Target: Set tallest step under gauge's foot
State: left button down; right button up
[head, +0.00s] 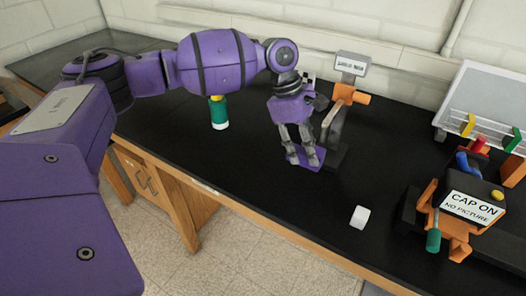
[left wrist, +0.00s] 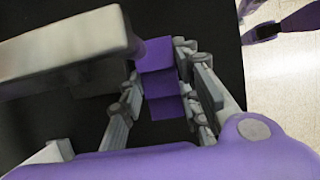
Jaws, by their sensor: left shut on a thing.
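A purple stepped block (head: 313,158) is between the fingers of my left gripper (head: 304,158), low over the black bench top. In the left wrist view the block (left wrist: 160,82) shows three levels, with a finger at each side. The gripper is shut on it. The gauge (head: 352,64) stands just right of and behind the gripper, with a small display, an orange part (head: 348,95) and a grey upright. A grey bar (left wrist: 55,50) crosses the upper left of the left wrist view, close to the fingers. I cannot make out the gauge's foot or whether the block touches it.
A white cube (head: 360,217) lies near the bench's front edge. A green bottle (head: 219,113) with a yellow top stands left of the gripper. The bench top (head: 270,205) between is clear.

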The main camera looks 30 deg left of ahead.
aim_at(307, 161)
pick_arm(q)
jog(key=shift+w+d+f, duration=0.1)
jog(key=shift+w, duration=0.15)
jog(key=f, duration=0.3)
jog(key=shift+w+f, duration=0.2)
jog(key=shift+f, duration=0.15)
jog(key=shift+d+f, duration=0.1)
jog(key=shift+f, duration=0.45)
jog(key=c, duration=1.3)
grip_release()
